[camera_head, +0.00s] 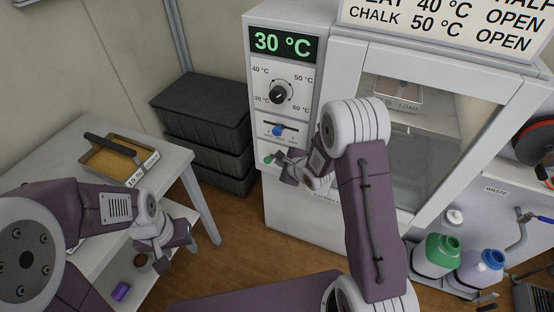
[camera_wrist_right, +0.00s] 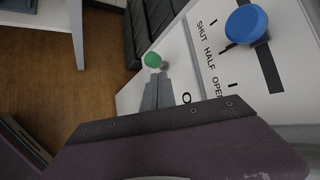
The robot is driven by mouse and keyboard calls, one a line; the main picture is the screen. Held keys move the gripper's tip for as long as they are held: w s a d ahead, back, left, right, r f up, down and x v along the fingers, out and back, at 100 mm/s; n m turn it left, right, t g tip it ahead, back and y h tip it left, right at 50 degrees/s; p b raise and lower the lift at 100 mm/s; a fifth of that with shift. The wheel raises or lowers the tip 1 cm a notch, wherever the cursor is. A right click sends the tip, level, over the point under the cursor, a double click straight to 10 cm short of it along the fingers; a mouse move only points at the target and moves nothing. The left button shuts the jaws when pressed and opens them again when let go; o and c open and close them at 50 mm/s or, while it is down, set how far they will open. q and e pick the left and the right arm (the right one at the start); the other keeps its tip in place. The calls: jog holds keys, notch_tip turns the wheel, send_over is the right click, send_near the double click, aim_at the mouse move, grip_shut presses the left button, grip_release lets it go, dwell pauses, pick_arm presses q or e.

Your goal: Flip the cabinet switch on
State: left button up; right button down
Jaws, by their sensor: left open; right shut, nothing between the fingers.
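The cabinet switch, a small lever with a green round tip (camera_head: 269,159), sits low on the left of the cabinet's white control panel (camera_head: 262,128). In the right wrist view its green tip (camera_wrist_right: 152,60) is just past my fingertips; whether they touch it I cannot tell. A letter O is printed beside the fingers, and the rest of that label is hidden. My right gripper (camera_head: 281,160) is shut and empty in front of the panel, and its fingers show in the wrist view (camera_wrist_right: 157,84). My left gripper (camera_head: 188,236) is open and empty beside the table at left.
A blue slider knob (camera_head: 278,131) with marks SHUT, HALF, OPEN sits above the switch. A black dial (camera_head: 279,94) and a 30 °C display (camera_head: 283,45) are higher up. Dark crates (camera_head: 203,110) stand left of the cabinet. A glass door (camera_head: 420,120) is right.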

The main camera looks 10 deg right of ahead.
jog(key=v, duration=0.4)
jog(key=shift+d+f, duration=0.15)
jog(key=shift+d, duration=0.2)
jog(key=shift+p, duration=0.3)
